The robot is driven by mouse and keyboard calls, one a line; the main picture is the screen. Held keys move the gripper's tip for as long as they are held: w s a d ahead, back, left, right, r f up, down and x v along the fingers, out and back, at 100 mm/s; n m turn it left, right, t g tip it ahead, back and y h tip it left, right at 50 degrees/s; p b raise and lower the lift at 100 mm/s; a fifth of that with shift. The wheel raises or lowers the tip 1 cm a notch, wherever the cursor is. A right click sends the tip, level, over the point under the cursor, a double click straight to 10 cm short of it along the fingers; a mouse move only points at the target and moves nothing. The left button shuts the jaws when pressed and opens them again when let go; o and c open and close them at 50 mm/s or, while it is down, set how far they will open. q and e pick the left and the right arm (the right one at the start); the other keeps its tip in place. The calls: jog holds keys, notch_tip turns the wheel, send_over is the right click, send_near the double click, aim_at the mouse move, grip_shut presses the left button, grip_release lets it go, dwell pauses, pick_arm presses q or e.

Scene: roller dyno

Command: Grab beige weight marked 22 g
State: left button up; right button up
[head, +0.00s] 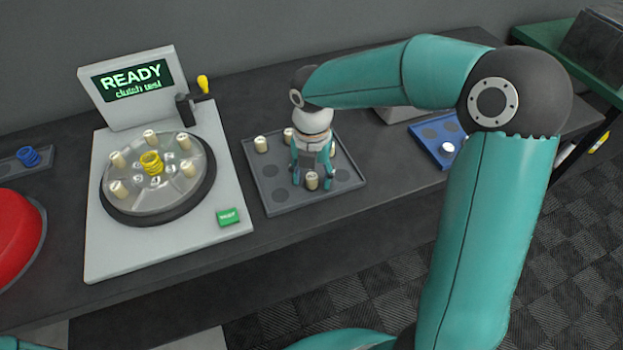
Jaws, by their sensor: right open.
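Several small beige weights stand in the grey tray right of the dyno. One beige weight (311,181) stands at the tray's front, close to my right gripper's fingertips. Another beige weight (261,144) stands at the tray's back left, and others are partly hidden behind the gripper. The 22 g marking is too small to read on any of them. My right gripper (312,178) points down over the middle of the tray, open, its fingers spread around or just behind the front weight; I cannot tell which. My left gripper is not in view.
The grey tray (284,206) has empty round recesses. The dyno (106,255) stands to its left, with beige weights and a yellow spring (151,162) on its disc, a READY screen (131,80) and a green button (228,216). A blue tray (425,147) lies right; a red dome (14,232) far left.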

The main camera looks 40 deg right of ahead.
jog(key=c, duration=1)
jog(key=shift+o, duration=0.2)
jog(key=shift+r, duration=0.1)
